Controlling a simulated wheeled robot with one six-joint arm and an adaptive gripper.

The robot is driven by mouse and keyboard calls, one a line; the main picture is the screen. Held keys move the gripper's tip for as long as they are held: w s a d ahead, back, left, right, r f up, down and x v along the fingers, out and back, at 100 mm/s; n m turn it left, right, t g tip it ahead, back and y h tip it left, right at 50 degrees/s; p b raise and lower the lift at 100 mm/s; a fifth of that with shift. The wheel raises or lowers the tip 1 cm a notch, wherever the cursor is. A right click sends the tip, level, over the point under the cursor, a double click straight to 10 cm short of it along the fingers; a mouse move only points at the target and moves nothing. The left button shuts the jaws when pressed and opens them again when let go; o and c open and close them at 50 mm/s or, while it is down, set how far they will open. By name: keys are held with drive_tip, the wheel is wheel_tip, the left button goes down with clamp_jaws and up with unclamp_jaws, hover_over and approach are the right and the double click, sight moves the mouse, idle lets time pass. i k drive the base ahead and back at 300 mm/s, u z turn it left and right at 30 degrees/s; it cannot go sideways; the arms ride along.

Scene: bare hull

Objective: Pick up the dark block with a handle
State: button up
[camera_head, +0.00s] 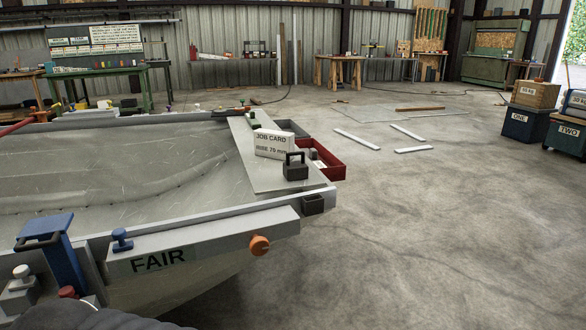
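The dark block with a handle (295,172) stands upright on a pale plank (258,180) laid across the near right end of the bare hull (110,170). Its loop handle is on top. A white job card (274,143) stands just behind it, to its left. Nothing holds the block. My gripper does not show in this view; a dark rounded shape at the bottom left is too cut off to identify.
A red tray (328,170) lies right beyond the plank. A small dark box (313,204) and an orange knob (260,245) are on the hull's near edge. A blue upright piece (62,262) stands at left. Open concrete floor (430,240) lies to the right.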

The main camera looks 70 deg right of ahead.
sight(293, 170)
drive_tip(key=z, duration=0.65)
drive_tip(key=i, duration=0.75)
drive_tip(key=z, duration=1.15)
drive_tip(key=i, duration=0.25)
drive_tip(key=z, duration=0.2)
